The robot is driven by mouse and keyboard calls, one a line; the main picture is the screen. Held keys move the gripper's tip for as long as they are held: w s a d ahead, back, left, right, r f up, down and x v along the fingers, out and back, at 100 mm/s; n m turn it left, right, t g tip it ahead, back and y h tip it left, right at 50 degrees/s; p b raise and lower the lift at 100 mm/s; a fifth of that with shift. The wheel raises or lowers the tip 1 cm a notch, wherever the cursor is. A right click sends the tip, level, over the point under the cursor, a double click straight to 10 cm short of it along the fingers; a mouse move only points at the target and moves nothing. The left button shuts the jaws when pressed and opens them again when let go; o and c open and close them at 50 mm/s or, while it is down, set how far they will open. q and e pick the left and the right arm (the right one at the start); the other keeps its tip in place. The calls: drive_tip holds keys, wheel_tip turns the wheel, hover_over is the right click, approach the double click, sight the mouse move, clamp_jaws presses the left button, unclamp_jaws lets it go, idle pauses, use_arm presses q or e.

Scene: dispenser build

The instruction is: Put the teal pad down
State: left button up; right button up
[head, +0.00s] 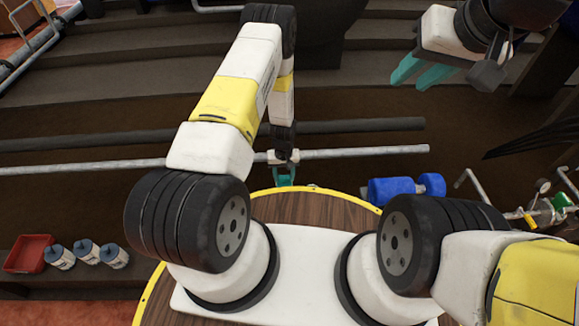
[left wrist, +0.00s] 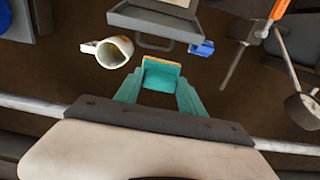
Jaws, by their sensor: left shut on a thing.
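The teal pad (left wrist: 161,79), a small block with a tan face along its far side, sits between the two teal fingers of my left gripper in the left wrist view. My left gripper (head: 284,181) is shut on it. In the head view this gripper is small and far off, by a long grey pipe, and the pad cannot be made out from the fingers. The surface under the pad looks dark brown; I cannot tell whether the pad touches it. My right gripper (head: 409,82) is open and empty, raised at the upper right of the head view.
In the left wrist view a white mug (left wrist: 104,52) lies left of the pad. A grey tray (left wrist: 130,18) and a blue piece (left wrist: 202,48) are beyond it. An orange-handled tool (left wrist: 279,10) and a round gauge (left wrist: 306,108) are right. The head view shows a red bin (head: 28,252).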

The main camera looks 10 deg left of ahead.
use_arm(q)
drive_tip(key=f, duration=1.8)
drive_tip(key=shift+w+f, duration=0.1)
drive_tip(key=shift+w, duration=0.1)
drive_tip(key=o, duration=1.2)
drive_tip(key=shift+f, duration=0.15)
